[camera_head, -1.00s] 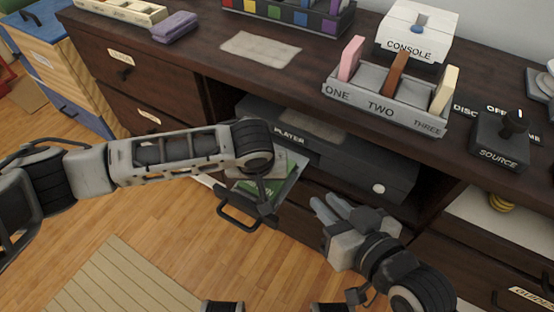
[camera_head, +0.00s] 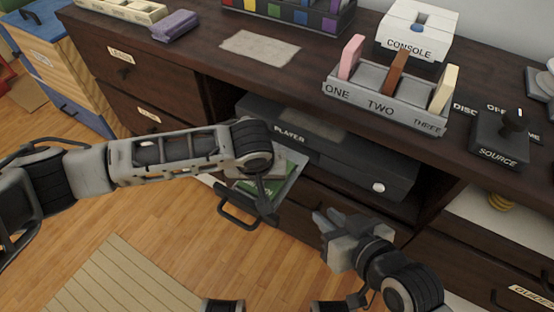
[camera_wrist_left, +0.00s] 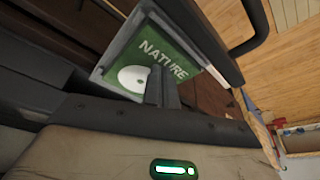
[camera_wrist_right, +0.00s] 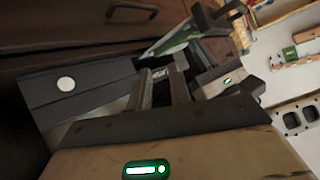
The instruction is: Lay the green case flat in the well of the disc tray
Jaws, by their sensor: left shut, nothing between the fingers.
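The green case (camera_head: 252,189), marked NATURE, lies on the grey disc tray (camera_head: 290,178) that sticks out from the player (camera_head: 335,150). In the left wrist view the case (camera_wrist_left: 180,62) appears flat, with the tray's grey rim (camera_wrist_left: 112,60) along its edges. I cannot tell whether every edge sits down in the well. My left gripper (camera_wrist_left: 160,86) is shut and empty, its fingertips over the case. My left wrist hides part of the case in the head view. My right gripper (camera_head: 326,217) is open and empty, to the right of the tray and apart from it.
The cabinet top above holds a slotted rack (camera_head: 385,108) with three upright cases, a console (camera_head: 415,32) and a source lever (camera_head: 500,138). Open floor (camera_head: 185,240) lies in front.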

